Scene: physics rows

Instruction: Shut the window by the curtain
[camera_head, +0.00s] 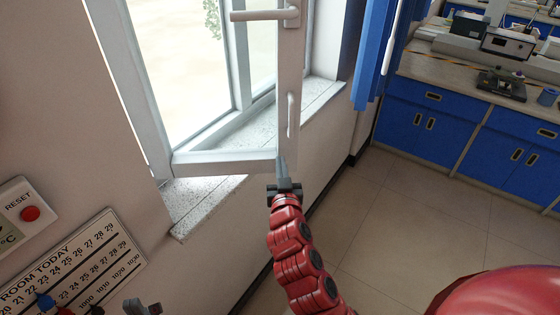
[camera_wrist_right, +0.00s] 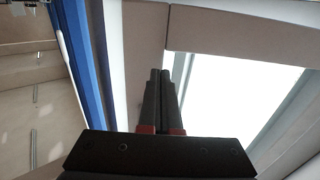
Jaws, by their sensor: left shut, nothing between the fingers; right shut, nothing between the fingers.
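The window (camera_head: 225,160) stands open, its white sash swung into the room over the speckled sill. A lever handle (camera_head: 265,15) and a lower pull handle (camera_head: 291,115) are on the sash's free edge. The blue curtain (camera_head: 375,50) hangs to the right of the opening. My right gripper (camera_head: 281,162) is shut and empty, its tips at the lower free corner of the sash; contact cannot be told. In the right wrist view its fingers (camera_wrist_right: 160,85) lie together. My left gripper (camera_head: 140,307) is shut and empty at the lower left, mostly out of frame.
The speckled sill (camera_head: 205,196) juts from the wall below the window. A wall board (camera_head: 85,262) and a panel with a red reset button (camera_head: 31,213) are at the lower left. Blue cabinets (camera_head: 425,115) stand at right, with clear tiled floor (camera_head: 410,215) before them.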

